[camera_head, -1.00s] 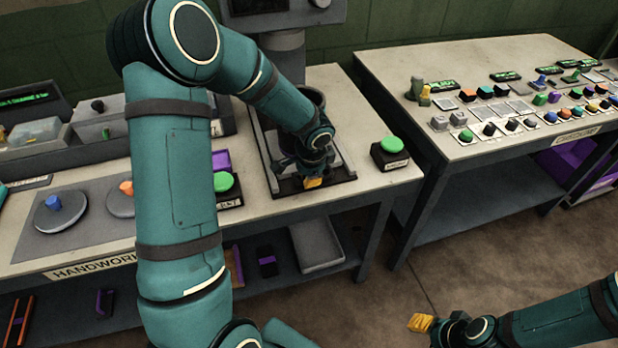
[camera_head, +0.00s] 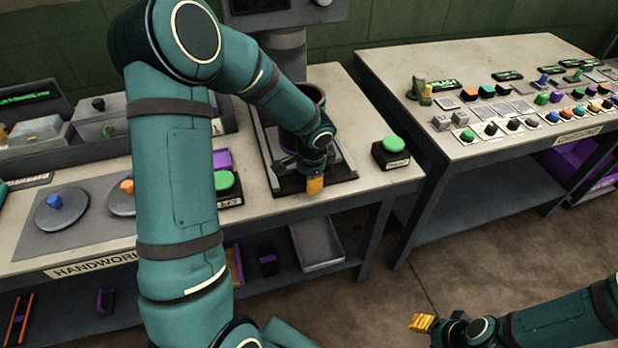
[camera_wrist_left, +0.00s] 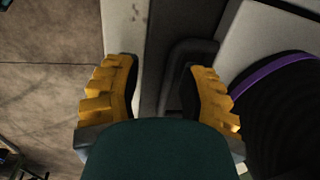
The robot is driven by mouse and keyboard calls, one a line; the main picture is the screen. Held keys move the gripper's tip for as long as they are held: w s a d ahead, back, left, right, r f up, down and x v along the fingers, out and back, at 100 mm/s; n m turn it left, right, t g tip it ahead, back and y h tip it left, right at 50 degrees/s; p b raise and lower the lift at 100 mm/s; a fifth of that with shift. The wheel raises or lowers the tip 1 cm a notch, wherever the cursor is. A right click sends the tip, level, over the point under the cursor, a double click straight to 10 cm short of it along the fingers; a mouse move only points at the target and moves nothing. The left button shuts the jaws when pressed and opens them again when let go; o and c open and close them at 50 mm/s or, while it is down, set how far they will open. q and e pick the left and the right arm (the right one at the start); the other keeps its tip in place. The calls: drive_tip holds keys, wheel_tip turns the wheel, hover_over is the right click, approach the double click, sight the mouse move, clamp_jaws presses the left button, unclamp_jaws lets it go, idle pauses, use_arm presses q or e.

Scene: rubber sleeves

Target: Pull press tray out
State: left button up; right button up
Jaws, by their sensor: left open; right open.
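The press tray (camera_head: 345,174) is a dark, flat slab at the foot of the press, near the front edge of the handwork table. In the left wrist view its dark bent handle (camera_wrist_left: 178,60) shows between and partly under the fingers. My left gripper (camera_head: 315,186) is at the tray's front edge, and its own wrist hides part of the tray. In the left wrist view the left gripper (camera_wrist_left: 163,85) is open, its yellow fingers on either side of the handle bar; contact cannot be told. My right gripper (camera_head: 421,323) is open and empty over the floor at lower right.
A green button (camera_head: 391,146) on a black box stands right of the press, and another green button (camera_head: 224,181) stands left of it. A second table (camera_head: 440,135) with many small parts is at right. A grey bin (camera_head: 316,246) sits on the lower shelf. Floor in front is free.

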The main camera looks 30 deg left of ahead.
use_arm(q)
wheel_tip(320, 180, up, 12)
drive_tip(key=s+d, duration=0.1)
drive_tip(key=shift+s+d+f, duration=0.15)
drive_tip(key=shift+s+d, duration=0.1)
drive_tip(key=shift+d, duration=0.1)
idle(0.4)
drive_tip(key=s+d+f+n+h, duration=0.2)
drive_tip(key=d+f+h, duration=0.1)
drive_tip(key=d+f, duration=0.45)
drive_tip(key=s+d+f+n+h, duration=0.2)
drive_tip(key=s+d+f, duration=0.1)
drive_tip(key=d+f, duration=0.5)
drive_tip(key=s+d+f+n, duration=0.4)
drive_tip(key=s+f, duration=0.4)
drive_tip(key=f, duration=0.2)
drive_tip(key=shift+s+f+n, duration=0.15)
drive_tip(key=shift+s+n, duration=0.05)
drive_tip(key=shift+n, duration=0.6)
